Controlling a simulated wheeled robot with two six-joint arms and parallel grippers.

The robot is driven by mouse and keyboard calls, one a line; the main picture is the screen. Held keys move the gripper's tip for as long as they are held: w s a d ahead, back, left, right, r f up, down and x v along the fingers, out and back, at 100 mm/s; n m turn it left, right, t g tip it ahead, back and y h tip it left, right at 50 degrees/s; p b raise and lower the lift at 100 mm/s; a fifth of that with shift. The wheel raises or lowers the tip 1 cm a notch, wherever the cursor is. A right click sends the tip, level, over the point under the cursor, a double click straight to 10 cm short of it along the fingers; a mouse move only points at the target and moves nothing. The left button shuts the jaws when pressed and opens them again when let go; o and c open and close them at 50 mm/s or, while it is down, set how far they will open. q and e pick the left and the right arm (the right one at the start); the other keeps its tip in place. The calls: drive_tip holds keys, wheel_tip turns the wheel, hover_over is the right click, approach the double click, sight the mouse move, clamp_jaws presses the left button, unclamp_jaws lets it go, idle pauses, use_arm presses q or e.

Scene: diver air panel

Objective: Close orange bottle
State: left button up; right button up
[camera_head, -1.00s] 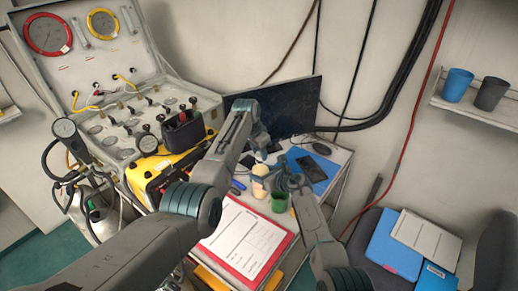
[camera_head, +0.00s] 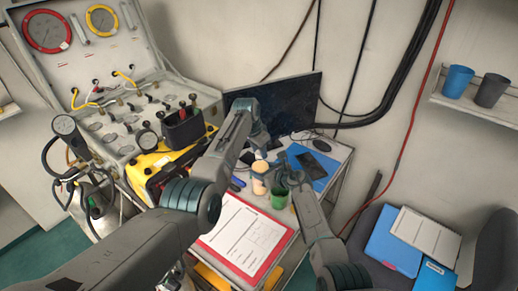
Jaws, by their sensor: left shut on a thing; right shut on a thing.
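A small pale-orange bottle (camera_head: 259,186) stands upright on the desk, with a light cap (camera_head: 260,167) at its top. My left gripper (camera_head: 261,156) comes down from above and is shut at the cap; its fingertips are small and partly hidden. My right gripper (camera_head: 272,177) reaches in from the right and is shut on the bottle's body. Whether the cap sits fully on the neck is too small to tell.
A green cup (camera_head: 279,198) stands close to the bottle's right. A red clipboard with paper (camera_head: 243,238) lies in front. A blue folder with a dark phone (camera_head: 311,165), a mouse (camera_head: 321,145) and a monitor (camera_head: 285,105) are behind. A yellow case (camera_head: 155,172) is at left.

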use_arm(q)
drive_tip(key=shift+f, duration=0.1)
use_arm(e)
clamp_jaws()
use_arm(q)
drive_tip(key=m, duration=0.3)
drive_tip(key=shift+w+g+h, duration=0.1)
drive_tip(key=shift+g+h, duration=0.2)
drive_tip(key=shift+g, duration=0.1)
drive_tip(key=o, duration=0.9)
